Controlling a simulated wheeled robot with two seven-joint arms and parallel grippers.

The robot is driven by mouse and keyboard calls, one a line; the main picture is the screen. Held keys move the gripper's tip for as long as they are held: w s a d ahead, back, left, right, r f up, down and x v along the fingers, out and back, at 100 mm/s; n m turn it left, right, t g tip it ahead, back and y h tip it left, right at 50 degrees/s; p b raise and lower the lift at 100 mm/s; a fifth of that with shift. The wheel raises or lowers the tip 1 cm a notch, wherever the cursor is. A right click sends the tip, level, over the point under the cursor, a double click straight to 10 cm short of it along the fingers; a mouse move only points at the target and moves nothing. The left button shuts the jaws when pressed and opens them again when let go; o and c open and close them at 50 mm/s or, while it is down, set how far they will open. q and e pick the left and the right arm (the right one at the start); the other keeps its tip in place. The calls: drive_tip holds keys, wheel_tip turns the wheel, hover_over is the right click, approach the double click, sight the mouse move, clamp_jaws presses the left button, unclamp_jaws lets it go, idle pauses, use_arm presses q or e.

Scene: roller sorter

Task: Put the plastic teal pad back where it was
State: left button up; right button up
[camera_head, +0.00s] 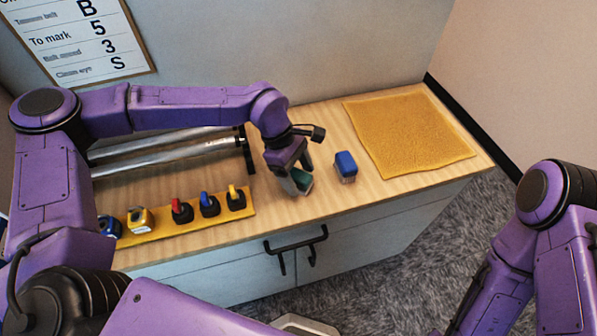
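The teal pad (301,181) is a small dark teal block with a pale underside, near the middle of the wooden counter. My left gripper (298,175) points down over it, with its fingers on either side of the pad, and looks shut on it. The fingers hide part of the pad, and I cannot tell whether it touches the counter.
A yellow cloth mat (408,130) lies bare at the counter's right. A yellow strip (157,230) at the front left holds several coloured knobbed pieces. Metal rollers (165,152) lie behind it. Black handles (297,245) stick out from the counter front. A sign (75,35) hangs behind.

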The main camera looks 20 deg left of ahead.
use_arm(q)
drive_tip(key=b+v, duration=0.1)
drive_tip(key=v, duration=1.1)
drive_tip(key=shift+b, duration=0.3)
drive_tip(key=shift+d, duration=0.1)
